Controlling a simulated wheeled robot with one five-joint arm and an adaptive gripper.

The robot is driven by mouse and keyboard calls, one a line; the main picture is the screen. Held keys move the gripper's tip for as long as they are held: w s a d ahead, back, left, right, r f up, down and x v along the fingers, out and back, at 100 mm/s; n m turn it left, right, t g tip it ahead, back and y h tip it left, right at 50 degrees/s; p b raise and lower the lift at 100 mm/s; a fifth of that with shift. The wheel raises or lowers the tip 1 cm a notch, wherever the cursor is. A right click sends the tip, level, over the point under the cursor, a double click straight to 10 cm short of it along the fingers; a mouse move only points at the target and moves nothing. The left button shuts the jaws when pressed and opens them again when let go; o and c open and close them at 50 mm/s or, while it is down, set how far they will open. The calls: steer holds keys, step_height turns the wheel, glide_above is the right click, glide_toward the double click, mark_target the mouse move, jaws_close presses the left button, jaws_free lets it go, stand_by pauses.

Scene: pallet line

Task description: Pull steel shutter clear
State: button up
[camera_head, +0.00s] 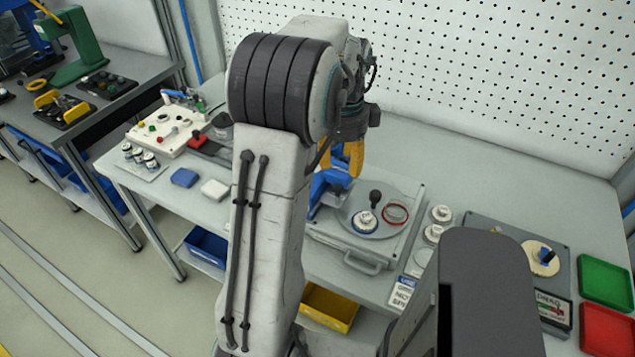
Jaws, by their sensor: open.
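The steel shutter appears to be the flat grey plate (335,235) with a bar handle (363,263) at its front edge, on the bench right of my arm. A round grey disc with a black knob (375,198), a white-and-blue round piece (365,221) and a red ring (396,213) sits at this plate. My gripper (342,160) has yellow-orange fingers and is open. It is behind my arm, above and beyond the plate, apart from the handle. My arm hides part of the gripper and the plate's left side.
A blue fixture (326,188) stands at the plate's back left. White round pieces (440,214) lie to its right, near a gauge panel (478,222). Green (606,283) and red (608,330) trays are far right. A pegboard wall (480,70) closes the back.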

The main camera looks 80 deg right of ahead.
mark_target(339, 187)
steer(key=m, duration=0.2)
steer(key=shift+w+a+m, duration=0.1)
steer(key=shift+w+m, duration=0.15)
steer(key=shift+m, duration=0.05)
steer(key=m, duration=0.4)
steer(key=shift+a, duration=0.3)
steer(key=m, duration=0.3)
steer(key=shift+m, duration=0.3)
steer(key=shift+f, duration=3.65)
steer(key=shift+c, duration=0.2)
jaws_close()
steer(key=shift+s, duration=0.1)
